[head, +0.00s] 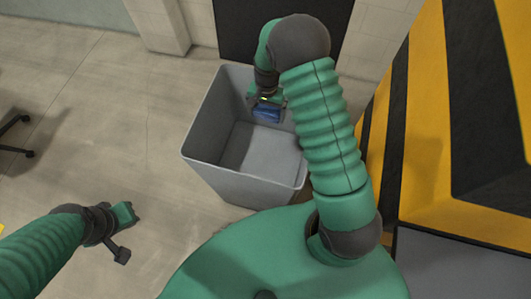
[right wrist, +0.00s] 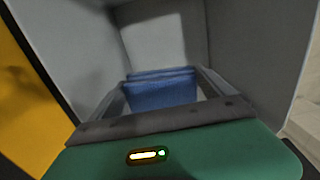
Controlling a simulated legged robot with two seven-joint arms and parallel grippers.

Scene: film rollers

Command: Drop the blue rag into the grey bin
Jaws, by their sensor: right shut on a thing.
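The grey bin (head: 228,185) stands open-topped on the floor in front of my body, and its inside looks empty. Its grey inner walls (right wrist: 240,45) fill much of the right wrist view. My right gripper (head: 266,105) is over the bin's opening, near its far side. It is shut on the blue rag (head: 267,114), which hangs over the bin. The rag also shows between the fingers in the right wrist view (right wrist: 160,92).
A yellow and black striped structure (head: 460,110) stands close on the right. A pale block wall (head: 380,30) and a dark panel (head: 235,30) are behind the bin. A dark wheeled base (head: 18,140) is at the far left. The floor left of the bin is clear.

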